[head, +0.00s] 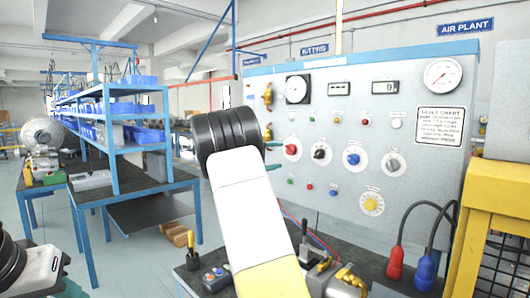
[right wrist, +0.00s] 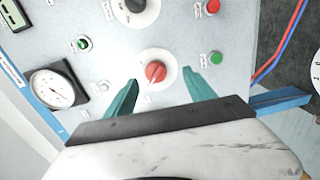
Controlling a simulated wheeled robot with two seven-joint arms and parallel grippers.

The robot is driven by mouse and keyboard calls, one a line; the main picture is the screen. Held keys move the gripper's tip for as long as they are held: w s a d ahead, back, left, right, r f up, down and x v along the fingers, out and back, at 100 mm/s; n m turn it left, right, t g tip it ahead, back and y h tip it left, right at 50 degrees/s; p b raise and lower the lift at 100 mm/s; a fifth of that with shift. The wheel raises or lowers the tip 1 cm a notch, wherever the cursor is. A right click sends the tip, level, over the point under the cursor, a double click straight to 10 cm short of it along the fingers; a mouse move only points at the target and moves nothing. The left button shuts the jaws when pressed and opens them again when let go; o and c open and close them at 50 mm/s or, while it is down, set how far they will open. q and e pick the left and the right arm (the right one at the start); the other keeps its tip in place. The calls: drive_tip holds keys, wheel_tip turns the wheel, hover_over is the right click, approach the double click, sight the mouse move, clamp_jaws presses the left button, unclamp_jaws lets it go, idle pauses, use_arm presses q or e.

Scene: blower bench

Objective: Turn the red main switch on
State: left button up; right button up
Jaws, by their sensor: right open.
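The red main switch (head: 291,149) is a round red knob on a white dial plate, at the left of the knob row on the grey panel (head: 345,185). In the right wrist view the red knob (right wrist: 155,73) is between my two teal fingers. My right gripper (head: 273,156) is open, with its fingers facing the panel and a gap to the knob on each side; it also shows in the right wrist view (right wrist: 160,77). I cannot tell its depth from the panel. Part of my left arm is at the lower left of the head view; its fingers are mostly out of view.
Black, blue and grey knobs (head: 353,157) continue the row to the right. Small red and green buttons (head: 310,186) sit below. A dial gauge (right wrist: 53,90) and a green button (right wrist: 216,58) are near the knob.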

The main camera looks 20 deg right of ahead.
sight(287, 151)
drive_tip(key=shift+n, duration=0.3)
drive_tip(key=x, duration=0.2)
drive_tip(key=w+x, duration=0.1)
drive_tip(key=x, duration=0.2)
drive_tip(key=r+x, duration=0.1)
drive_tip(key=x, duration=0.1)
drive_tip(key=shift+w, duration=0.35)
drive_tip(key=c, duration=1.4)
drive_tip(key=shift+o, duration=0.2)
